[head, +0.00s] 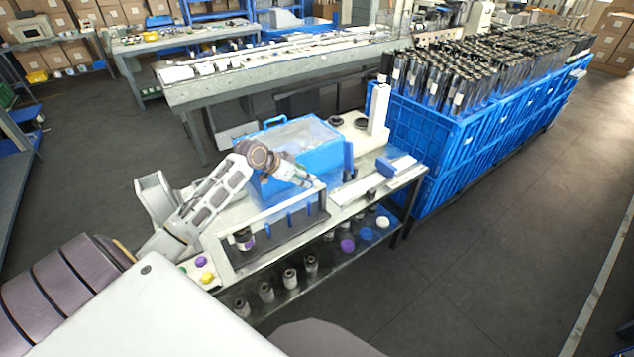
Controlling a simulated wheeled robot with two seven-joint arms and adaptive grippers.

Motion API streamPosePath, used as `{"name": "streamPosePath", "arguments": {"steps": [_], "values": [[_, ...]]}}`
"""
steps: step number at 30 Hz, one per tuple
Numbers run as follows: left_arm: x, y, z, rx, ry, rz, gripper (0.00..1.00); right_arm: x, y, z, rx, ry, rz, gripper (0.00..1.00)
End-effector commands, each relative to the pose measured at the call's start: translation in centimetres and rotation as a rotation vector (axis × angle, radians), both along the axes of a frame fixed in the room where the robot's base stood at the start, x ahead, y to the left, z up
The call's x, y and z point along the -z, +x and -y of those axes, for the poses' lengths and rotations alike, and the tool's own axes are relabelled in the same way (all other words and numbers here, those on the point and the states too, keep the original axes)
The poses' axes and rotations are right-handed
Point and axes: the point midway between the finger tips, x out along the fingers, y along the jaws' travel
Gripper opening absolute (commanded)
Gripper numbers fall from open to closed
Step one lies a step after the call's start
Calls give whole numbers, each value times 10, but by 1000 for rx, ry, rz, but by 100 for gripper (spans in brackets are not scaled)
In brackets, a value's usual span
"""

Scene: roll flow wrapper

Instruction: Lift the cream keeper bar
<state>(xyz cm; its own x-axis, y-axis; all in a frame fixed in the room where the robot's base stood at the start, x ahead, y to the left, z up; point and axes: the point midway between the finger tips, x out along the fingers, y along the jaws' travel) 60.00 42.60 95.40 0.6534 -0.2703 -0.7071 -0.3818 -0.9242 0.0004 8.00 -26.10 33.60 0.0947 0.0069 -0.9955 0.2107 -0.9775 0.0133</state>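A pale, cream-coloured bar (275,210), which looks like the keeper bar, runs along the top of a dark rack (275,243) at the front of the wrapper bench. Its right end is near my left gripper (318,184). My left arm comes in from the left and bends down over the bench, with the gripper at or just above that end. The fingertips are too small to tell whether they touch the bar or are open or shut. My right gripper is not in view.
A blue, clear-lidded machine housing (300,150) stands behind the bar, with a white column (379,110) to its right. Dark rollers and coloured caps (347,245) sit on the lower shelf. Blue crates (425,140) stand right.

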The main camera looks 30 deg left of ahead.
Motion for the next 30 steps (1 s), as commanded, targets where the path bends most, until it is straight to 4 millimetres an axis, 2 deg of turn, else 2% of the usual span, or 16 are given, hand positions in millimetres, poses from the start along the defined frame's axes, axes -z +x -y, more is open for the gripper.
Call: {"name": "streamPosePath", "arguments": {"steps": [18,30], "values": [[48,46,19,-1,-3,1,46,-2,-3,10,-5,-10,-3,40],[60,55,23,0,1,1,46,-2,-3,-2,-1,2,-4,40]]}}
